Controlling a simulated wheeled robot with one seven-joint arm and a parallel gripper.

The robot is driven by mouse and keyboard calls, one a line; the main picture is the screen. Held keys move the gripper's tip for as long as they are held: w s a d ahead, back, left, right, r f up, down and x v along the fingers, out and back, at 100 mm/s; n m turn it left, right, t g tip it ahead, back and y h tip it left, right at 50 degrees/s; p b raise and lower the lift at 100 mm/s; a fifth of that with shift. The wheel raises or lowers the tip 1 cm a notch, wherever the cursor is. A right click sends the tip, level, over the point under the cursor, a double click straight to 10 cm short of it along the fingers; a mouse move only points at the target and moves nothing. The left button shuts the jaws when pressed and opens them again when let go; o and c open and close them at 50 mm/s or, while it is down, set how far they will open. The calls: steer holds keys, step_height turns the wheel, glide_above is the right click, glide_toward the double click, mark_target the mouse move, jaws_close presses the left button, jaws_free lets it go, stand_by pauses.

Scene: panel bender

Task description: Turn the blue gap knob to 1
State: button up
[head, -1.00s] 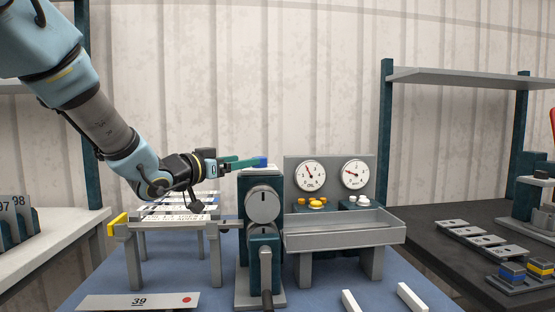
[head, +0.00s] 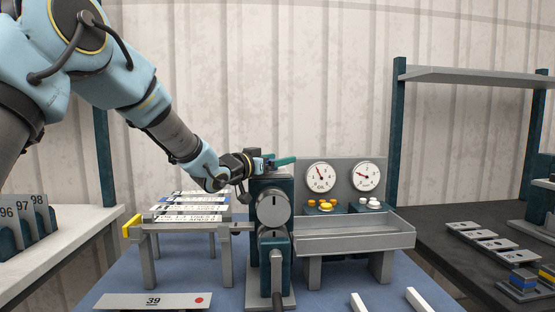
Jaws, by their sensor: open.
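The panel bender (head: 272,207) stands in the middle of the bench, with a round grey dial on its front. My gripper (head: 280,160) is over its top, coming from the left, with its green fingers open. The blue gap knob cannot be made out clearly now; the gripper appears to cover it on top of the bender. I cannot tell whether the fingers touch it, and its setting and scale cannot be read.
Two white gauges (head: 343,176) stand behind a grey tray (head: 355,233) right of the bender. Labelled sheets (head: 188,217) lie on a rack at left. A plate marked 39 (head: 153,301) lies in front. A grey shelf (head: 475,77) is at upper right.

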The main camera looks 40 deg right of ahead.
steer(key=shift+c, duration=0.2)
jaws_close()
stand_by(0.3)
